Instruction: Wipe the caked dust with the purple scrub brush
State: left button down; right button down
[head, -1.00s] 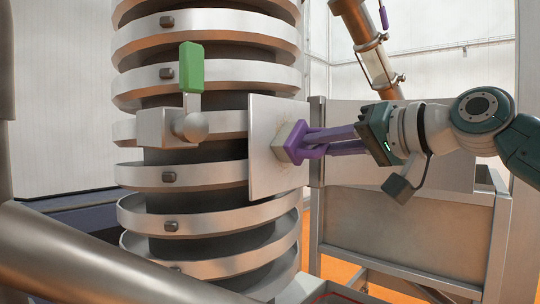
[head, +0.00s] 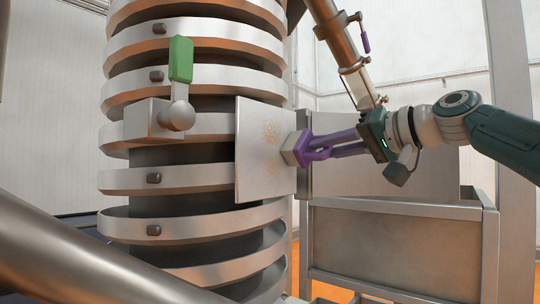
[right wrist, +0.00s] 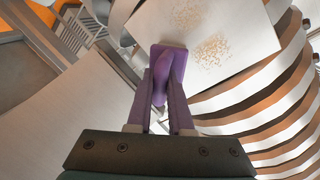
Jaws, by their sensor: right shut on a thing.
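The caked dust (head: 271,135) is a tan speckled patch on a pale flat plate (head: 252,185) fixed at the front of the ringed column. It also shows in the right wrist view (right wrist: 211,52). The purple scrub brush (head: 300,152) has a pale bristle block facing the plate, at the plate's right edge and to the right of the dust. I cannot tell whether the bristles touch the plate. My right gripper (head: 322,149) is shut on the brush. In the right wrist view the purple brush (right wrist: 168,58) lies between my fingers. My left gripper is not in view.
The ringed column (head: 190,215) stands left of the plate. A green-handled lever (head: 181,60) sticks out at the plate's upper left. A metal bin (head: 400,235) stands below my right arm. A slanted pipe (head: 340,45) with a clear section rises above it.

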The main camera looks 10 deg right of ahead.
jog(key=shift+r+p, duration=0.7)
jog(key=shift+r, duration=0.25)
jog(key=s+a+p, duration=0.7)
jog(key=a+p, duration=0.2)
jog(key=p, duration=0.1)
jog(key=shift+s+a, duration=0.2)
jog(key=shift+s, duration=0.1)
jog(key=shift+f, duration=0.1)
